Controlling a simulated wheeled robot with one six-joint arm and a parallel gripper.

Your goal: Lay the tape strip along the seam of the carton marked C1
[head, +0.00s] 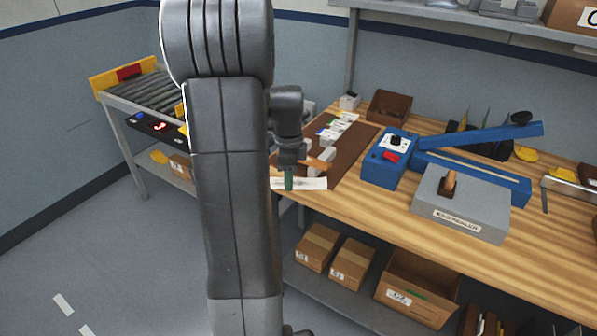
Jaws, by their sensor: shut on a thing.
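My gripper (289,178) points down at the near left corner of the workbench, partly hidden behind my arm. It is shut on a pale flat strip (312,184), which looks like the tape strip, and a small green part shows at the fingertips. A carton (579,14) on the upper shelf at the top right has a label starting with "C"; the rest is cut off. Small cartons (318,248) and (352,264) and a larger open carton (420,283) stand on the lower shelf. Their labels are too small to read, so I cannot tell which is C1.
The workbench (380,222) holds a brown mat (350,160) with several small pieces, a blue lever device (383,168), a grey block (455,207) and a brown bin (388,106). A roller conveyor (158,92) stands at the left. The floor at front left is clear.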

